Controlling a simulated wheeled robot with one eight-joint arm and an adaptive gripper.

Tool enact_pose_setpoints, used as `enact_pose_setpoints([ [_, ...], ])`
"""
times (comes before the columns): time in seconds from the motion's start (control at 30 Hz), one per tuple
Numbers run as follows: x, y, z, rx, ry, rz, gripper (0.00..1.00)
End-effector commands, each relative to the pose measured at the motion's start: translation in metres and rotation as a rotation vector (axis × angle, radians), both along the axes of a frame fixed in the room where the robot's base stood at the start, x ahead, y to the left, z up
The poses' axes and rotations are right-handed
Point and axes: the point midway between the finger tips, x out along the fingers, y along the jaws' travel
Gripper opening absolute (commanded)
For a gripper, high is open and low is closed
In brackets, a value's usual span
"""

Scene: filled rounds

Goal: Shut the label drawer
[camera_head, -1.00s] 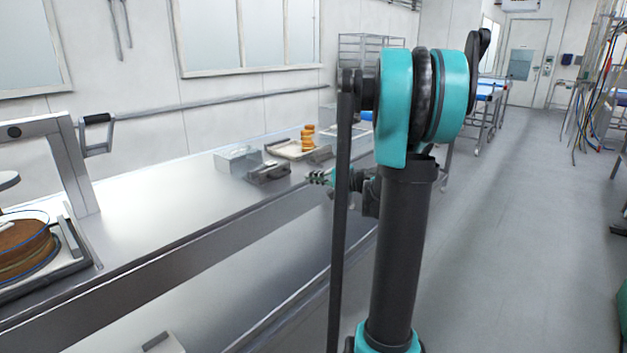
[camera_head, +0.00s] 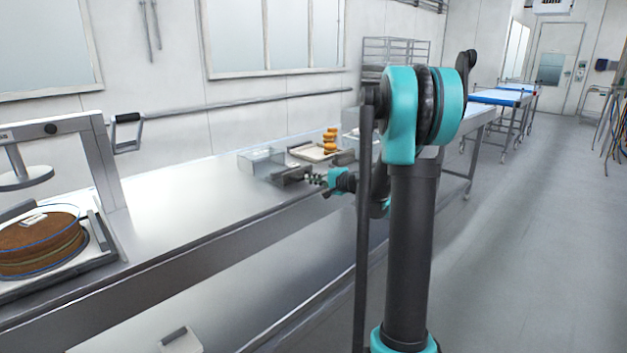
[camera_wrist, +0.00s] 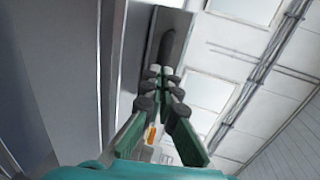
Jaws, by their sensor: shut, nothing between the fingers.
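A small pale metal box (camera_head: 260,161) stands on the steel counter. A dark grey drawer-like part (camera_head: 290,175) sticks out at its front right, and I take it to be the label drawer, standing open. How far it is out is hard to tell. My gripper (camera_head: 313,179) is close to the front of that part, at the counter's front edge. In the wrist view my gripper (camera_wrist: 162,80) is shut and empty, and it points at a grey face with a dark rounded handle (camera_wrist: 168,45). I cannot tell whether the fingertips touch it.
A tray (camera_head: 303,150) with a stack of orange-brown rounds (camera_head: 329,141) lies behind the drawer. At left a brown layered cake (camera_head: 42,243) sits under a press frame (camera_head: 88,124). The counter (camera_head: 175,205) between is clear. A pale box with a handle (camera_head: 180,341) shows below.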

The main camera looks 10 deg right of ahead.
Motion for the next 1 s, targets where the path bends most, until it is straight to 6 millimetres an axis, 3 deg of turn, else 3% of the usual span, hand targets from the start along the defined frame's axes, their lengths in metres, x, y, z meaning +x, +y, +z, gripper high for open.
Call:
enact_pose_setpoints([
  [0.17, 0.002, 0.001, 0.000, 0.000, 0.000, 0.001, 0.00],
  [0.37, 0.019, 0.014, 0.000, 0.001, 0.000, 0.003, 0.00],
  [0.8, 0.095, 0.070, 0.000, 0.000, 0.000, 0.002, 0.00],
  [1.0, 0.121, 0.089, 0.000, 0.000, 0.000, 0.002, 0.00],
])
